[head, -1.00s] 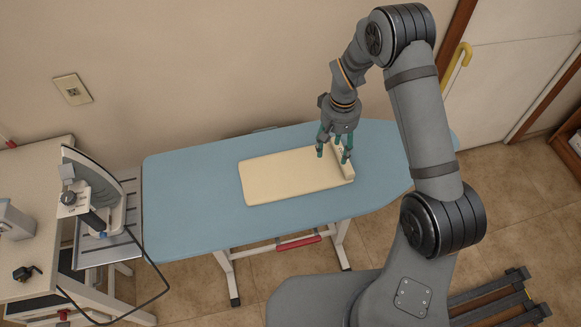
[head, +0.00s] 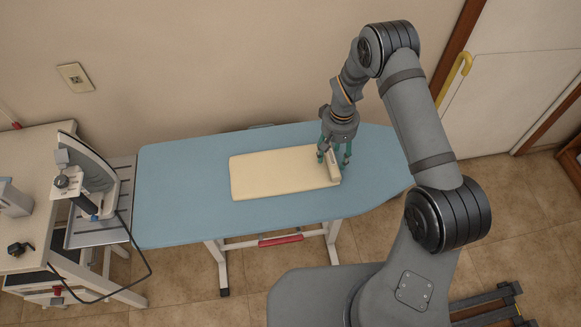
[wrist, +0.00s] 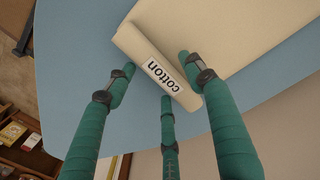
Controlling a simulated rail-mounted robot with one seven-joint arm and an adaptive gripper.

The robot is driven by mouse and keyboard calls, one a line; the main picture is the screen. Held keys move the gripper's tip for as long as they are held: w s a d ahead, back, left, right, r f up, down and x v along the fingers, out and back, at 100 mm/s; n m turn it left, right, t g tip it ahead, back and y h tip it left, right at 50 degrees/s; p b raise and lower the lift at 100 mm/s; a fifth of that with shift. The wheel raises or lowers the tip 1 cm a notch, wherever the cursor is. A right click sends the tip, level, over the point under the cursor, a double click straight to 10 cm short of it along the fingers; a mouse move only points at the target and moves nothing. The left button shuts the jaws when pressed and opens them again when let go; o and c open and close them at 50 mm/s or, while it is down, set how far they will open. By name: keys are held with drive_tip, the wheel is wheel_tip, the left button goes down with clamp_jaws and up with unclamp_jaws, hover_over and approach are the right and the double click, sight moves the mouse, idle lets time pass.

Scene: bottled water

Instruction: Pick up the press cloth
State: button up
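The press cloth (head: 272,176) is a flat cream cloth on the blue ironing board (head: 180,205). Its right end forms a thick roll. In the wrist view the cloth (wrist: 225,25) shows the roll with a white "cotton" label (wrist: 163,76). My gripper (head: 334,158) has green fingers and is over the rolled end. In the wrist view the gripper (wrist: 158,74) is open, with its fingers spread around the roll. Whether any fingertip touches the cloth, I cannot tell.
An iron (head: 95,180) stands on a metal rest at the board's left end, with a black cord hanging down. A side table (head: 35,140) is at far left. A wall runs behind the board. The board is clear around the cloth.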

drive_tip(key=shift+c, duration=1.2)
drive_tip(key=c, duration=1)
drive_tip(key=shift+r, duration=0.15)
